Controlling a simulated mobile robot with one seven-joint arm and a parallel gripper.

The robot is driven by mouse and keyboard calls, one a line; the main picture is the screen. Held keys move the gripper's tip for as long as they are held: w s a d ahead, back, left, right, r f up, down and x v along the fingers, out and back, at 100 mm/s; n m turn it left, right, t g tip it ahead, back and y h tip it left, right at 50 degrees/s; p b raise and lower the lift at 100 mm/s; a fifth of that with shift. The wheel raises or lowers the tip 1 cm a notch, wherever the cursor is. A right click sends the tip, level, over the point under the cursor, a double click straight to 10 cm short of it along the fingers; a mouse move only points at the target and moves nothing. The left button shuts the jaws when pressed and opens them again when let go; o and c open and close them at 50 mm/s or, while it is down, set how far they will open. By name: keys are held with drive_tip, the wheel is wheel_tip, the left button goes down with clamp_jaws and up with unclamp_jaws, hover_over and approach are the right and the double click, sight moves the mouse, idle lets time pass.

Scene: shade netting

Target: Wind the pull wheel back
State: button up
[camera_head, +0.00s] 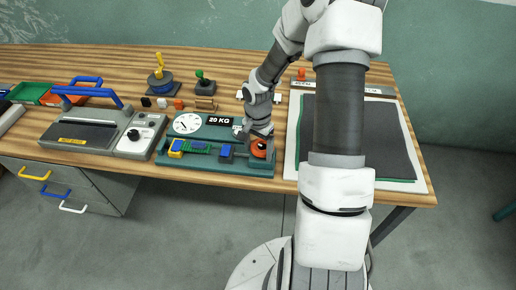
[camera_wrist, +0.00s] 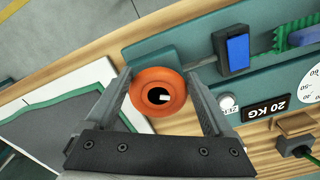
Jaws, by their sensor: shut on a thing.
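The orange pull wheel (camera_wrist: 143,78) is a thick ring with a dark centre, at the end of the teal tester base. My gripper (camera_wrist: 158,95) has one finger on each side of the wheel and is shut on it. In the head view the wheel (camera_head: 259,149) shows below my gripper (camera_head: 259,137), partly covered by it.
A grey sealer-like machine (camera_head: 105,132) with a blue handle stands left. A framed dark net sheet (camera_head: 380,140) lies right, beside my arm. Small stands with yellow (camera_head: 160,74) and green tops, and several small blocks, are behind. The wooden table's front edge is close to the tester.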

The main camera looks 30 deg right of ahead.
drive_tip(key=shift+d+n, duration=0.1)
drive_tip(key=shift+n, duration=0.3)
drive_tip(key=n, duration=0.5)
drive_tip(key=shift+s+d+r, duration=0.1)
drive_tip(key=shift+s+d, duration=0.25)
drive_tip(key=shift+d, duration=0.05)
drive_tip(key=n, duration=0.3)
drive_tip(key=d+n, duration=0.1)
drive_tip(key=n, duration=0.2)
drive_tip(key=shift+s+d+p, duration=0.1)
drive_tip(key=shift+p, duration=0.25)
drive_tip(key=n, duration=0.3)
drive_tip(key=d+n+p, duration=0.1)
drive_tip(key=n, duration=0.2)
drive_tip(key=shift+w+d+r+p, duration=0.1)
drive_tip(key=shift+w+p, duration=0.1)
drive_tip(key=shift+p, duration=0.1)
drive_tip(key=n, duration=0.2)
drive_tip(key=n+p, duration=0.1)
drive_tip(key=n, duration=0.2)
drive_tip(key=shift+w+d+n, duration=0.3)
drive_tip(key=shift+w, duration=0.05)
drive_tip(key=o, duration=1)
drive_tip(key=shift+o, duration=0.5)
